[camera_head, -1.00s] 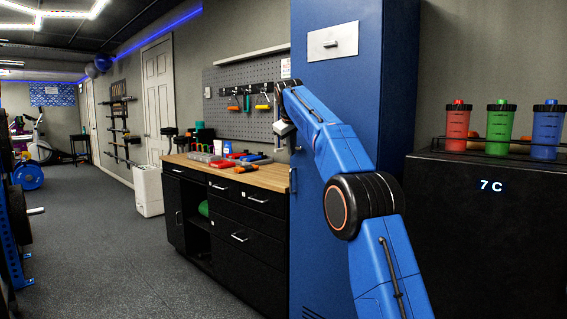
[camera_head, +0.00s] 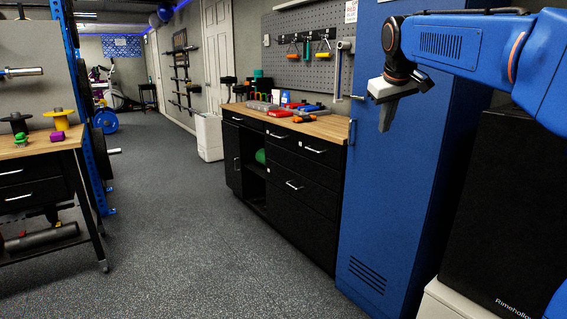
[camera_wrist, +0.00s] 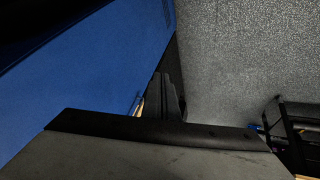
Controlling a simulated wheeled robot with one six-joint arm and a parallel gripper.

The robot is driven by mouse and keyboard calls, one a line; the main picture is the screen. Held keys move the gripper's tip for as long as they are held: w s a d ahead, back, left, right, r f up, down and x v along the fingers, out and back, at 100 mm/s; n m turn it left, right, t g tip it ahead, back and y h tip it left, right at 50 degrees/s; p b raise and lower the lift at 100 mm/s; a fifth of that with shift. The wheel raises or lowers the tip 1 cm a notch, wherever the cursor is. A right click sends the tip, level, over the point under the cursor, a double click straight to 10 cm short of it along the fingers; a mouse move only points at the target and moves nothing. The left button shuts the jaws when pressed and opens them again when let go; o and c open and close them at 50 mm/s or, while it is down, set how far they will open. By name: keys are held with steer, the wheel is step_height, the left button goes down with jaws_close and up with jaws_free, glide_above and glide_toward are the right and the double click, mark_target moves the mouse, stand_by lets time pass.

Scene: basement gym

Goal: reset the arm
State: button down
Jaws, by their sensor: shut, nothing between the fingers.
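My gripper (camera_head: 386,112) hangs at the end of my blue arm at the upper right of the head view. It points downward in front of the blue cabinet (camera_head: 378,200). Its fingers are together and hold nothing. In the wrist view, the dark fingers (camera_wrist: 168,98) show near the middle, above the wide grey gripper body. The blue cabinet side (camera_wrist: 90,75) fills the left of that view, and I cannot tell the exact gap to it.
A workbench (camera_head: 325,128) with tools stands left of the cabinet, below a pegboard (camera_head: 310,45). Another bench (camera_head: 45,145) stands at the left. A black box-shaped unit (camera_head: 510,215) is at the right. The grey floor (camera_head: 200,250) between the benches is clear.

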steer(key=s+f+m, duration=0.1)
steer(key=s+f, duration=1.4)
steer(key=s, duration=0.5)
steer(key=s+f+m+g+y, duration=0.1)
steer(key=s+f+m, duration=0.1)
steer(key=s+f, duration=1.4)
steer(key=s, duration=0.3)
steer(key=shift+s+f, duration=0.15)
steer(key=shift+s, duration=0.2)
steer(key=shift+d, duration=0.1)
